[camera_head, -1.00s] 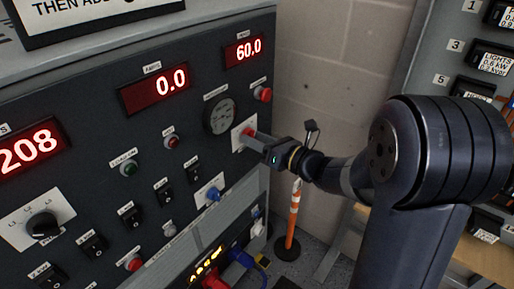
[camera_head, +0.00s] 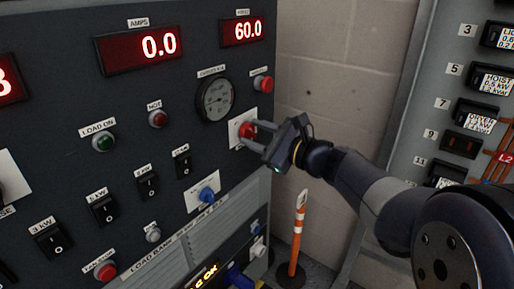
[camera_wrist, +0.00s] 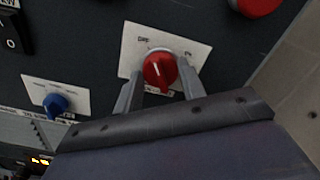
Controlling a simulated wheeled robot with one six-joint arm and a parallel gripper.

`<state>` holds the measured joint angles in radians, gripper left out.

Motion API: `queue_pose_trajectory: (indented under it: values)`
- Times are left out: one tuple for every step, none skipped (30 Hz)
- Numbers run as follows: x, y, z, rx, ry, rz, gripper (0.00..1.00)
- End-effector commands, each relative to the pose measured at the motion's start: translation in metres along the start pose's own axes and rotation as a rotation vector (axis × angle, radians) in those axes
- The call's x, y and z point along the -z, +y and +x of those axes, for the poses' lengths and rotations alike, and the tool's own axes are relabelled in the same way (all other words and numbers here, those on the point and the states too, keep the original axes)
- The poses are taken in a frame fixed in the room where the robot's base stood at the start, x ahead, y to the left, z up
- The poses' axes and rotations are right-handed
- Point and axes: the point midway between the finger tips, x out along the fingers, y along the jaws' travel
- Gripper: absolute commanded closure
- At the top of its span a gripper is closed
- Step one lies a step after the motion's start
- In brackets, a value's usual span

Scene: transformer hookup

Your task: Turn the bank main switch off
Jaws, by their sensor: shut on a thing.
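The bank main switch is a red rotary knob (camera_head: 247,130) on a white plate at the right of the dark panel. It also shows in the wrist view (camera_wrist: 158,66), with OFF on the plate at its upper left and a partly readable mark at its upper right. A white pointer line shows on the knob's face; its exact setting is hard to tell. My gripper (camera_head: 255,136) reaches in from the right, its two fingers on either side of the knob. In the wrist view my gripper (camera_wrist: 160,74) is shut on the red knob.
A blue knob (camera_head: 207,194) sits below left of the red knob, and a red button (camera_head: 263,84) above right. A round gauge (camera_head: 215,99) is close by. An orange-and-white post (camera_head: 298,235) stands on the floor right of the panel.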

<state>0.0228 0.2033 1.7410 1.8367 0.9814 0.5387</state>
Motion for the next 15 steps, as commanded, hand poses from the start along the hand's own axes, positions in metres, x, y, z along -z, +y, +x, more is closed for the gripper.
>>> queue_pose_trajectory:
  values:
    - [0.0038, 0.0028, 0.0000, 0.000, -0.001, -0.036, 0.84]
    - [0.0038, 0.0027, 0.0000, 0.000, -0.001, -0.056, 0.84]
    - [0.0038, 0.0027, 0.0001, 0.000, 0.000, -0.078, 0.84]
    - [0.0036, 0.0026, 0.0001, 0.000, 0.000, -0.095, 0.84]
    - [0.0034, 0.0024, 0.0001, 0.000, 0.000, -0.111, 0.84]
    - [0.0029, 0.0022, 0.0001, 0.000, 0.000, -0.130, 0.84]
    - [0.0026, 0.0020, 0.0001, 0.000, 0.000, -0.143, 0.84]
    - [0.0024, 0.0019, 0.0001, 0.000, 0.000, -0.155, 0.84]
    - [0.0021, 0.0018, 0.0000, 0.000, 0.000, -0.170, 0.84]
    - [0.0019, 0.0017, 0.0000, 0.000, 0.000, -0.179, 0.84]
    - [0.0017, 0.0016, 0.0000, 0.000, 0.000, -0.187, 0.84]
    - [0.0015, 0.0015, 0.0000, -0.001, 0.000, -0.196, 0.84]
    - [0.0013, 0.0014, 0.0001, -0.001, 0.000, -0.202, 0.84]
    - [0.0011, 0.0013, 0.0001, -0.001, 0.000, -0.207, 0.84]
    - [0.0009, 0.0011, 0.0001, -0.001, 0.000, -0.213, 0.84]
